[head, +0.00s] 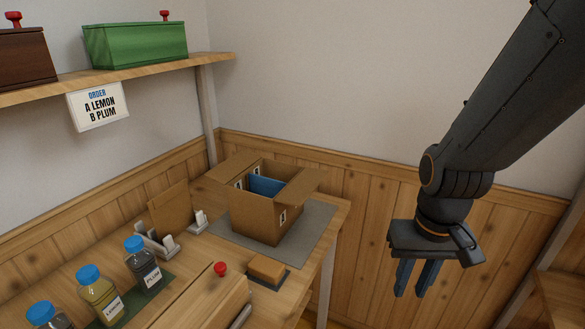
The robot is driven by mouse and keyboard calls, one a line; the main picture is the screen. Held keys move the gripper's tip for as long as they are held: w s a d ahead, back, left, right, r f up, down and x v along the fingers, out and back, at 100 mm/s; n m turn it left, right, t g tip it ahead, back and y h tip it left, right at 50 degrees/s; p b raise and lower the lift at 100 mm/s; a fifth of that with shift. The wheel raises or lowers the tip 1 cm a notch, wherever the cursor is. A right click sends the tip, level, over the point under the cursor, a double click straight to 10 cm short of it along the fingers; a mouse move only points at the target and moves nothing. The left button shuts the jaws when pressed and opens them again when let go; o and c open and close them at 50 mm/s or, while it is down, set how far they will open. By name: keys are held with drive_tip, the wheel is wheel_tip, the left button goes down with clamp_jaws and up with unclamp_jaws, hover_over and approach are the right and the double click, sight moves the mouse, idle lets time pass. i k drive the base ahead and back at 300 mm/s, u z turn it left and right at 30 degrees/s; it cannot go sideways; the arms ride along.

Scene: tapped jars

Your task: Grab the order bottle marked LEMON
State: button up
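The bottle marked LEMON (97,291) stands upright at the lower left of the head view. It has a blue cap, yellowish contents and a white label. The bottle marked PLUM (143,273) stands to its right, dark with a blue cap. A third blue-capped bottle (45,315) is cut off at the bottom edge, its label out of view. My gripper (413,294) hangs pointing down at the right, far from the bottles. Its fingers are apart, with nothing between them.
An open cardboard box (264,217) with a blue divider stands on a grey mat (316,236). A sponge-like block (267,268), a red knob (220,268) and a card holder (160,243) are nearby. An order sign (98,106) reading "A LEMON, B PLUM" hangs from the shelf (160,70).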

sight(99, 294)
drive_tip(key=u, duration=3.3)
drive_tip(key=k, duration=0.35)
drive_tip(key=z, duration=1.05)
